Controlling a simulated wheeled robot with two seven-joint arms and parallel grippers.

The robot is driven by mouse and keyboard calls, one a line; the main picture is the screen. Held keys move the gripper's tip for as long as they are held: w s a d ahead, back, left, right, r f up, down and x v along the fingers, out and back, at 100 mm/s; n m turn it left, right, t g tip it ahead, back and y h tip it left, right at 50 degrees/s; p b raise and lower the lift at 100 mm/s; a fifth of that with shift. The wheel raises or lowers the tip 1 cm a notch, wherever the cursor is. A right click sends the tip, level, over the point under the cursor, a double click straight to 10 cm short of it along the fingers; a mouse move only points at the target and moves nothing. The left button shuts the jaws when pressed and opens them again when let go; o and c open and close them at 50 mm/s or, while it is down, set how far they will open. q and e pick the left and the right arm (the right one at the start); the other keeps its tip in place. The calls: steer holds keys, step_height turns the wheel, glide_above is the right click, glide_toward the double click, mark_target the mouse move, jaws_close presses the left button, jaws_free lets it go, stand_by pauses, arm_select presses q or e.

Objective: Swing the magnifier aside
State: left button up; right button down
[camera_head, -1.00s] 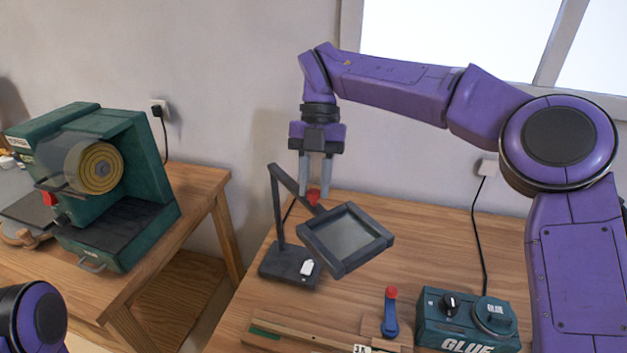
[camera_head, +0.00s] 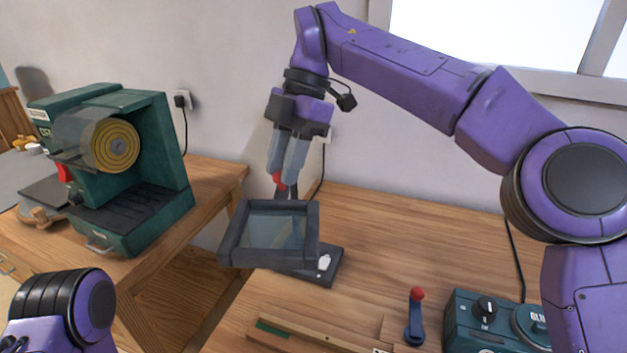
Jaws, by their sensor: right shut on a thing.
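The magnifier (camera_head: 311,229) is a dark square frame with a clear lens, on a jointed arm above a dark base (camera_head: 327,268). The base stands at the left part of the wooden table, with a small white part on it. The lens frame hangs to the left of the base, over the table's left edge. My right gripper (camera_head: 279,179) points down behind the frame and is shut on the red knob (camera_head: 279,181) of the magnifier's arm. The magnifier's arm is mostly hidden behind the frame and gripper. My left gripper is out of view; only part of my left arm shows at lower left.
A green machine (camera_head: 120,170) with a yellow disc stands on the left bench. A green glue box (camera_head: 495,322) and a blue lever with a red ball (camera_head: 415,318) stand at the front right. A wooden strip (camera_head: 300,334) lies at the front. The table's back right is clear.

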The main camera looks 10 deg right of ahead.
steer(key=a+m, duration=0.1)
steer(key=w+a+m+t+b, duration=0.1)
steer(key=a, duration=0.1)
steer(key=a+m+b, duration=0.1)
steer(key=a, duration=0.1)
steer(key=shift+w+m, duration=0.3)
steer(key=shift+m, duration=0.1)
steer(key=shift+d+y, duration=0.1)
steer(key=shift+y, duration=0.2)
steer(key=c, duration=1.1)
jaws_free()
steer(key=shift+c, duration=0.2)
steer(key=o, duration=0.3)
steer(key=shift+w, duration=0.1)
steer(key=shift+a, duration=0.2)
steer(key=shift+d, duration=0.1)
